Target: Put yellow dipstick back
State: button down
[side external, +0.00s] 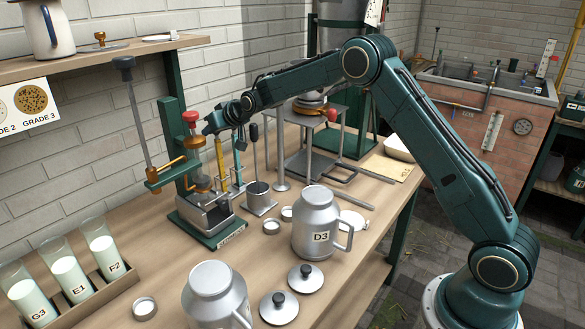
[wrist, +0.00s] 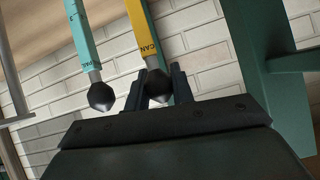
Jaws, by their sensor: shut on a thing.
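The yellow dipstick (side external: 219,158) hangs upright below my gripper in the side external view. In the wrist view the yellow dipstick (wrist: 144,30) carries the letters CAN. Its dark knob (wrist: 158,82) sits between my fingers, and my gripper (wrist: 162,85) is shut on it. In the side view my gripper (side external: 216,124) is above the metal and green stand (side external: 207,212). I cannot tell whether the lower end of the yellow dipstick is in a slot. A teal dipstick (side external: 238,160), marked PAIL (wrist: 85,40) in the wrist view, stands just right of it, apart from my fingers.
A red-knobbed press (side external: 190,117) stands close left of my gripper. A small metal cup (side external: 259,198) and a can marked D3 (side external: 315,222) stand to the right. Another can (side external: 214,292) and two black-knobbed lids (side external: 306,277) are in front. Milk tubes (side external: 70,275) stand at left.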

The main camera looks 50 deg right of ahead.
dwell(0.3)
jog(key=c, duration=1.1)
grip_release()
jog(key=shift+f, duration=0.1)
jog(key=shift+s, duration=0.1)
jog(key=shift+v, duration=6.85)
